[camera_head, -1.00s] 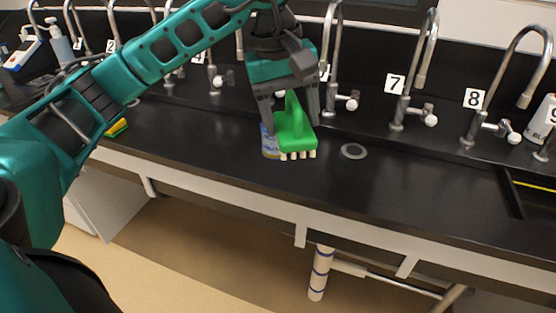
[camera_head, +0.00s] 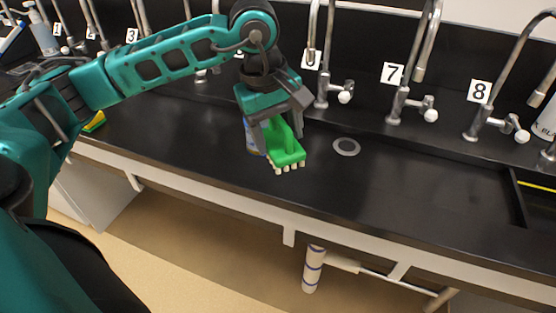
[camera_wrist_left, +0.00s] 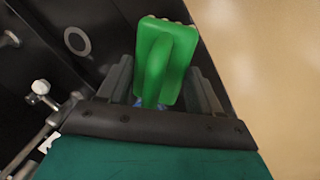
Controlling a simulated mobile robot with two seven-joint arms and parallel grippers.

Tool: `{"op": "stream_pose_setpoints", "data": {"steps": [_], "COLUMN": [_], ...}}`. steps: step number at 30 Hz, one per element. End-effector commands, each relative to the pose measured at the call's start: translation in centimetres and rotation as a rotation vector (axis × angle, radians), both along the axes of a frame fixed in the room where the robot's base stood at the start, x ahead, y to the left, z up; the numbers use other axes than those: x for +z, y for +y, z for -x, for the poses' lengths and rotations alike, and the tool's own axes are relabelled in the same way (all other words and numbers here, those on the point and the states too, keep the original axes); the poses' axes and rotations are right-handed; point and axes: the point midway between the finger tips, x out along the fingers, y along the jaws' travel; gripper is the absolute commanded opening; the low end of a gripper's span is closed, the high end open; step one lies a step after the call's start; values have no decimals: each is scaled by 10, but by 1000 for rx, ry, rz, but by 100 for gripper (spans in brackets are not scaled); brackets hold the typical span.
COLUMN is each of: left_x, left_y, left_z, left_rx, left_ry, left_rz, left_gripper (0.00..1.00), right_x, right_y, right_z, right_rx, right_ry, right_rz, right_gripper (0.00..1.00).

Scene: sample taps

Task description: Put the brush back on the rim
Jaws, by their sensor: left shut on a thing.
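A green brush (camera_head: 286,150) with a handle on top and white bristles underneath is in my left gripper (camera_head: 278,130), which is shut on its handle. The brush is over the black counter, tilted a little, with the bristles facing down. In the left wrist view the green brush (camera_wrist_left: 165,60) stands between the two dark fingers. I cannot tell for sure how high it is above the counter. The counter's front rim (camera_head: 345,220) runs below and to the right of the brush. My right gripper is not in view.
A can with a blue and yellow label (camera_head: 251,138) stands close behind the gripper, partly hidden. A round drain (camera_head: 346,147) lies to the right. Numbered taps (camera_head: 400,95) line the back. A sink (camera_head: 540,190) is at far right. A yellow-green sponge (camera_head: 95,121) lies at left.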

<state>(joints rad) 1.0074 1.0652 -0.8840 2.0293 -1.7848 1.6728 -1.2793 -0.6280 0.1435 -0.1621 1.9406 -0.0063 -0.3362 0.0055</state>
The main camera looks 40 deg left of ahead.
Motion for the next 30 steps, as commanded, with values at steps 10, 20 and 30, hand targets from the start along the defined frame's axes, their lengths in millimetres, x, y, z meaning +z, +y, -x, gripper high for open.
{"op": "stream_pose_setpoints", "data": {"steps": [10, 20, 30], "left_x": [-42, -69, -71], "left_y": [1, 0, 0], "left_z": [1, 0, 0], "left_rx": [0, -1, -1], "left_ry": [3, -2, -1], "left_rz": [-2, 0, 0], "left_gripper": [36, 36, 70], "right_x": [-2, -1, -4], "right_y": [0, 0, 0], "right_z": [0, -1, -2], "right_rx": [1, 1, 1], "right_ry": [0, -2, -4], "right_rz": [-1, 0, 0], "right_gripper": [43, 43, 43]}}
